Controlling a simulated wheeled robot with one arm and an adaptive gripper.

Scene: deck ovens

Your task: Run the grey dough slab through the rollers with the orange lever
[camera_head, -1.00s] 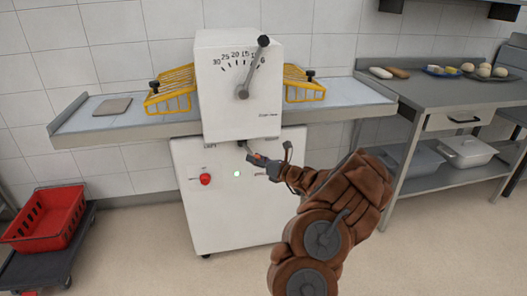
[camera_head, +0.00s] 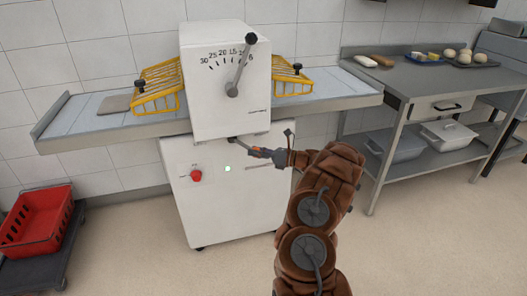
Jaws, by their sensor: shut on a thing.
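The grey dough slab (camera_head: 116,104) lies flat on the left belt (camera_head: 80,122). Its right end meets or slips under the left yellow guard (camera_head: 156,90); I cannot tell how far in it reaches. The rollers are hidden inside the white machine head (camera_head: 215,115). A thin lever (camera_head: 240,143) sticks out from under the head, pointing right. My gripper (camera_head: 264,152) is shut on the lever's outer end, with a little orange showing there. The jaws mostly cover that end.
A dial arm with a dark knob (camera_head: 250,38) stands on the head's front. A red button (camera_head: 196,175) and a lit green spot are on the cabinet (camera_head: 220,205). A steel table (camera_head: 430,80) with dough pieces stands right; a red crate (camera_head: 35,228) sits left. The floor between is clear.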

